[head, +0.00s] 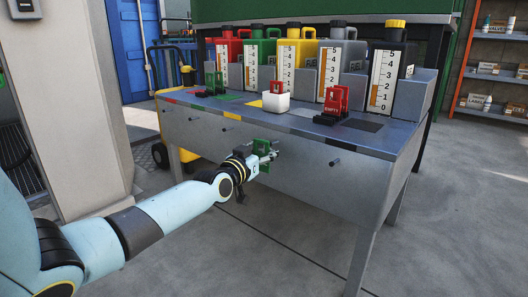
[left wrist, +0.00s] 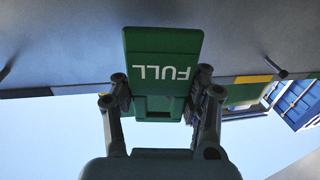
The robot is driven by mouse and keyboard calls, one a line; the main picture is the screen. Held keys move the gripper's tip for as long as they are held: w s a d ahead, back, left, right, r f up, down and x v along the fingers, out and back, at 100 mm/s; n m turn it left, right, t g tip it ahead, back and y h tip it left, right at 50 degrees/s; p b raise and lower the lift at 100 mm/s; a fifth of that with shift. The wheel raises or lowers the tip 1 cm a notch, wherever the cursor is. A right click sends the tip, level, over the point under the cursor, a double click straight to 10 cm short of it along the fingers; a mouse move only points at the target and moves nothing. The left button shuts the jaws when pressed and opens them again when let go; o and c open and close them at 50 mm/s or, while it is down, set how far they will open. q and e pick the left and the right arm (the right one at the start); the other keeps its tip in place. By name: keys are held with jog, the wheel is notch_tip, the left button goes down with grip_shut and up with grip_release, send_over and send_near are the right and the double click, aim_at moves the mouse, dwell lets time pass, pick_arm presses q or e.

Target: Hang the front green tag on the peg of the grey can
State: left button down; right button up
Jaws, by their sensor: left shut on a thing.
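The green tag reads FULL, upside down in the left wrist view (left wrist: 165,60); it also shows in the head view (head: 261,146). My left gripper (left wrist: 163,95) is shut on it, one finger at each side, and holds it at the front panel of the bench. The grey can (head: 353,62) stands on the bench, between the yellow and black cans. A peg under the grey can is not clearly visible; the gripper and tag cover that part of the panel. I cannot tell whether the tag touches a peg. My right gripper is not in view.
Other pegs stick out of the panel, one right of the tag (head: 335,162) and one to its left (head: 223,129). A red EMPTY tag (head: 335,101) and a white block (head: 276,102) with a red tag stand on the bench (head: 395,138). The floor in front is clear.

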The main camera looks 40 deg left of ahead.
aim_at(276, 144)
pick_arm(q)
jog(key=shift+w, duration=0.4)
jog(key=shift+w+b, duration=0.3)
jog(key=shift+w, duration=0.05)
jog(key=shift+w, duration=0.2)
dwell(0.5)
jog(key=shift+w+r, duration=0.1)
jog(key=shift+w, duration=0.35)
jog(key=shift+w+b, duration=0.1)
jog(key=shift+b, duration=0.2)
jog(key=shift+w, duration=0.45)
jog(key=shift+d+b, duration=0.1)
jog(key=shift+b, duration=0.2)
